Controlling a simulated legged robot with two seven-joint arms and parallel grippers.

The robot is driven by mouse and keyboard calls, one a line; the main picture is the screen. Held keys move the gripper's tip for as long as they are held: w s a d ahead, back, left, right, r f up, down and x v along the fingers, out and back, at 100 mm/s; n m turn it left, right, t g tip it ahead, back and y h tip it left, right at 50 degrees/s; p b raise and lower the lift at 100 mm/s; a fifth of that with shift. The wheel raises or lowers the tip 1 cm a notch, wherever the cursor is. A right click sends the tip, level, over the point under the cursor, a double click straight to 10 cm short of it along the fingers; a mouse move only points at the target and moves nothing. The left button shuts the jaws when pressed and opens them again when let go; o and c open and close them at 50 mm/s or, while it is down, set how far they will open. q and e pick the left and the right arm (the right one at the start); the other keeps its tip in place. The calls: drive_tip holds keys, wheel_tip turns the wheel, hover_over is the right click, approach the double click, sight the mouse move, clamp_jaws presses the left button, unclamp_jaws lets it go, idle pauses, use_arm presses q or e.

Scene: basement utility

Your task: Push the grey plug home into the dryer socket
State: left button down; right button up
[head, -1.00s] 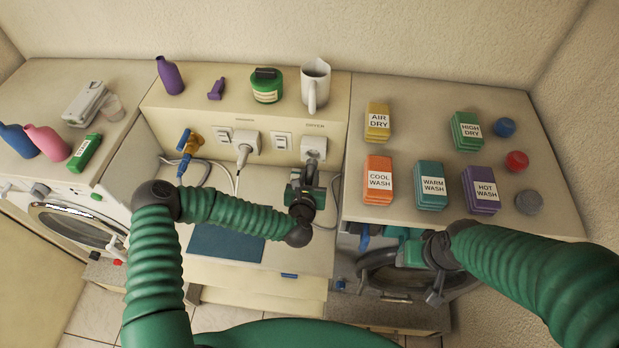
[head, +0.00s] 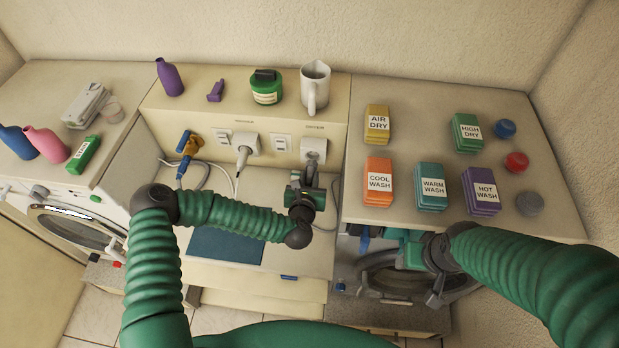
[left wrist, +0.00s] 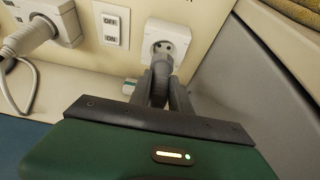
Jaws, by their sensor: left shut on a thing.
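The dryer socket (head: 315,146) is a white square outlet at the right end of the raised back panel. In the left wrist view its round face (left wrist: 168,38) shows with dark holes visible. My left gripper (head: 309,176) is just in front of it, shut on the grey plug (left wrist: 161,65). The plug sits between the fingers, close below and in front of the socket face; its tip is partly hidden, and it does not look seated. My right gripper (head: 436,290) is low by the dryer's round door; its jaws are unclear.
A white plug (head: 244,151) sits in the other socket, beside switches (head: 282,145). A blue and yellow plug (head: 187,143) is further left. A white mug (head: 315,88) stands on the ledge above. The dryer's side wall is close on the right.

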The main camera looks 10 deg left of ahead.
use_arm(q)
drive_tip(key=shift+w, duration=0.25)
drive_tip(key=shift+w+b, duration=0.35)
drive_tip(key=shift+w, duration=0.55)
drive_tip(key=shift+w, duration=0.15)
drive_tip(key=shift+w+b, duration=0.35)
drive_tip(key=shift+w, duration=0.5)
drive_tip(key=c, duration=1.1)
unclamp_jaws()
drive_tip(key=shift+w, duration=0.1)
drive_tip(key=b+v, duration=0.2)
drive_tip(key=v, duration=1.4)
drive_tip(key=shift+s, duration=0.4)
